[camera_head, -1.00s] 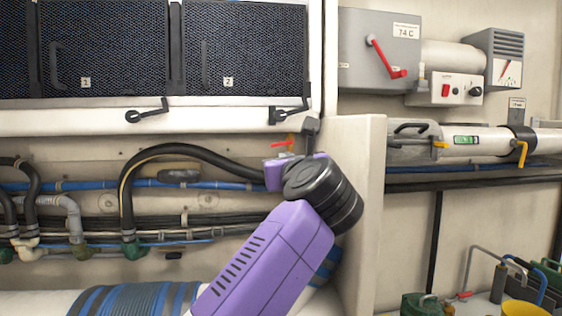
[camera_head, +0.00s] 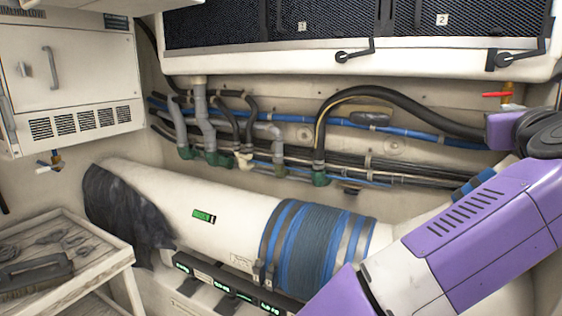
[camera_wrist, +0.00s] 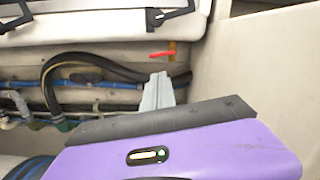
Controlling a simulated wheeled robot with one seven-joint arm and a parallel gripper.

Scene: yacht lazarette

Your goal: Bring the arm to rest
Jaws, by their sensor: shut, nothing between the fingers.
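My purple arm (camera_head: 480,235) reaches up from the lower right in the head view, bent at a dark joint near the right edge. In the wrist view my gripper (camera_wrist: 158,92) shows as grey fingers together beyond a dark plate, shut and empty. The fingers point toward the wall with the hoses, and a red-handled valve (camera_wrist: 162,54) appears just above them. I cannot tell the gap to the wall. The fingers are not clear in the head view.
A large white pipe (camera_head: 240,222) with a blue-banded sleeve (camera_head: 315,243) runs below the hoses (camera_head: 400,100). Mesh-fronted lockers (camera_head: 400,25) hang above. A white cabinet (camera_head: 75,80) and a shelf with tools (camera_head: 75,240) stand at left. A pale panel (camera_wrist: 265,75) rises right of my gripper.

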